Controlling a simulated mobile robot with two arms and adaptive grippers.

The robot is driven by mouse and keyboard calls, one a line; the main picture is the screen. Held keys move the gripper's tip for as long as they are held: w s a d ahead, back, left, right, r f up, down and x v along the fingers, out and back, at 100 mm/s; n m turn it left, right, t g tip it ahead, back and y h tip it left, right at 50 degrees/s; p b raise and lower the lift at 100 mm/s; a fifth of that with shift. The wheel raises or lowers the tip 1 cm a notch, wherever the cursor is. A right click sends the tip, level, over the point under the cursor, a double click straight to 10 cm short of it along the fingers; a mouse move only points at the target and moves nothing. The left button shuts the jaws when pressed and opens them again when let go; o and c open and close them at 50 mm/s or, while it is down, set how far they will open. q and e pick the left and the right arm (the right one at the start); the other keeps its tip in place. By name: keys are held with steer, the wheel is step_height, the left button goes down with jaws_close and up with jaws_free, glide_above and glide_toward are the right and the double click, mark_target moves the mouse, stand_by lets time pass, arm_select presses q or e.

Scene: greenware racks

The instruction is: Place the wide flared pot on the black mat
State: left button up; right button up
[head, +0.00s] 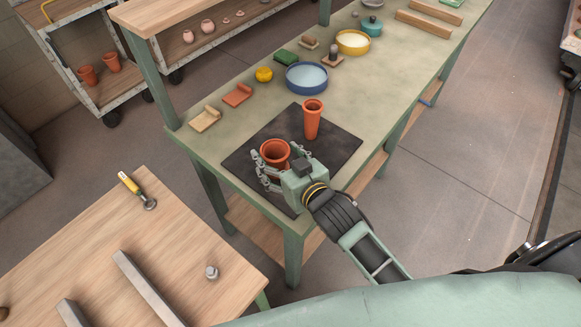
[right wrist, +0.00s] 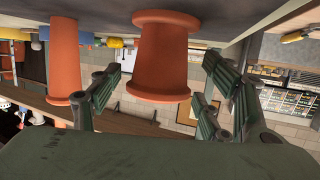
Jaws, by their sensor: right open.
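The wide flared pot (head: 275,153) is terracotta, with a broad rim. It stands upright on the black mat (head: 340,150), towards its front left part. My right gripper (head: 280,168) is open at the pot, with its fingers on either side. In the right wrist view, which is upside down, the pot (right wrist: 163,55) shows between the spread fingers (right wrist: 162,72), with gaps on both sides. A taller, narrower terracotta pot (head: 312,120) stands on the mat behind and to the right; it also shows in the right wrist view (right wrist: 63,60). My left gripper is out of view.
Behind the mat on the green bench (head: 215,150) are a blue-rimmed basin (head: 307,77), a yellow sponge-like lump (head: 264,74) and small wooden and orange blocks (head: 237,95). A wooden table (head: 90,240) with a yellow-handled tool (head: 131,184) stands at the front left.

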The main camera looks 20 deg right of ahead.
steer(key=b+v, duration=0.1)
steer(key=v, duration=0.9)
steer(key=shift+s+r, duration=0.1)
steer(key=shift+s, duration=0.05)
